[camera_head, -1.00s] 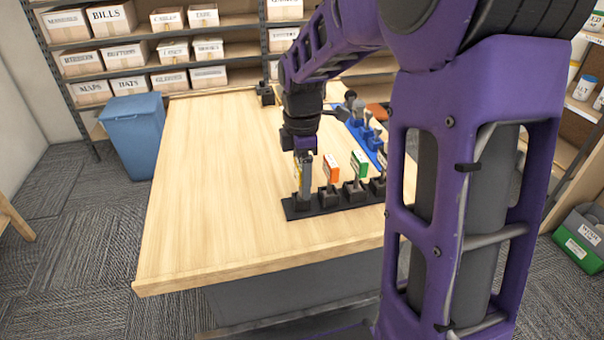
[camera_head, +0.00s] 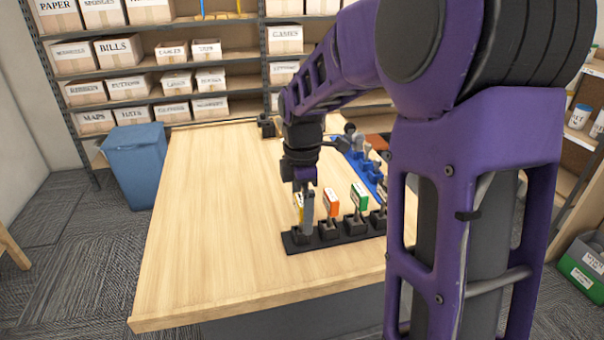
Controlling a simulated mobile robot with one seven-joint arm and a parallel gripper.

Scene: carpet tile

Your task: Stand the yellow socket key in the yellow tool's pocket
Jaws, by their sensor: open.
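A long black rack (camera_head: 340,238) lies near the front right of the table, with a row of square pockets. A yellow card (camera_head: 299,207) stands at its left end, behind the leftmost pocket (camera_head: 301,236). A grey upright piece, which looks like the socket key (camera_head: 308,213), stands over that pocket, in front of the yellow card. Its lower end meets the pocket; I cannot tell how deep it sits. My gripper (camera_head: 304,188) points down right above it, open, at its top end. The fingers are small and partly merge with the piece.
An orange card (camera_head: 331,203) and a green card (camera_head: 360,198) stand behind the pockets to the right. A blue holder (camera_head: 367,171) with several tools lies farther back, partly behind my arm. The table's left half (camera_head: 215,220) is clear. A blue bin (camera_head: 136,165) stands left of the table.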

